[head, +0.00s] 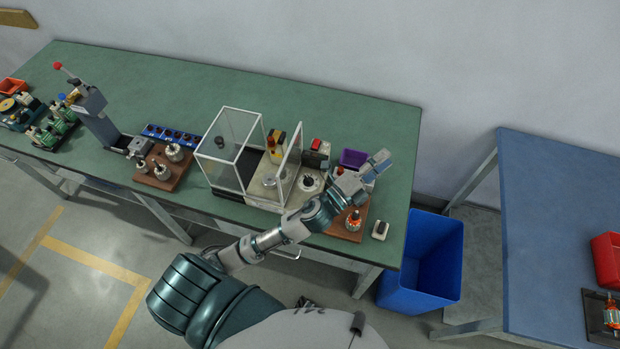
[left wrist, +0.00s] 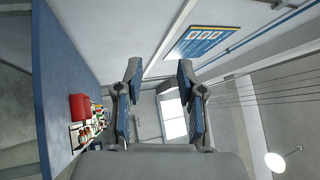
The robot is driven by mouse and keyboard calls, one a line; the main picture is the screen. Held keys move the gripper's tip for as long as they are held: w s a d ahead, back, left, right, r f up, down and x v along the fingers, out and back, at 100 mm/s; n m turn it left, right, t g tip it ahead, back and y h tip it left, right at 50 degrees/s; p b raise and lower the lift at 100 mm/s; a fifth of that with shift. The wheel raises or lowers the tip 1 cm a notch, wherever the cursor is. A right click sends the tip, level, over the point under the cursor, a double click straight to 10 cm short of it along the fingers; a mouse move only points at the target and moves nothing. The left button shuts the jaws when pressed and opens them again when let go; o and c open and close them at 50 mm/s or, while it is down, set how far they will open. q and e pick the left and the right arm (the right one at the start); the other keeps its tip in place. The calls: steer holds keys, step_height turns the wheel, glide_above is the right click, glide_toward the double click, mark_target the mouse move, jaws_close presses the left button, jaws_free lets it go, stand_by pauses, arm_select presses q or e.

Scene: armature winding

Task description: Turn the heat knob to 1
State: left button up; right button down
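My left gripper (head: 378,163) is above the right end of the green workbench (head: 340,110), pointing right and toward the wall. In the left wrist view its two fingers (left wrist: 158,75) are spread apart with nothing between them. I cannot pick out the heat knob or its number marks for certain. A pale unit with a round dark part (head: 308,183) stands just left of the gripper, beside a clear-walled enclosure (head: 222,160). My forearm and gripper hide part of the bench's right end. My right gripper is not in view.
A purple bin (head: 353,158) is behind the gripper. A blue bin (head: 425,255) stands on the floor. The back of the bench is clear.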

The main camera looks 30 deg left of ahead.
arm_select(q)
steer(key=s+d+r+m+g+h, duration=0.35)
steer(key=d+m+g+h, duration=0.65)
steer(key=m, duration=0.9)
steer(key=m+g+y, duration=1)
steer(key=m+y, duration=0.8)
steer(key=y, duration=0.1)
glide_above(310, 180)
step_height(310, 180, down, 11)
step_height(310, 180, down, 17)
steer(key=shift+f+p, duration=0.1)
steer(key=shift+p, duration=0.65)
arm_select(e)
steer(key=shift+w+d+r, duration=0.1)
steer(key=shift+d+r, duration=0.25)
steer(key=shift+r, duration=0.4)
arm_select(q)
jaws_close()
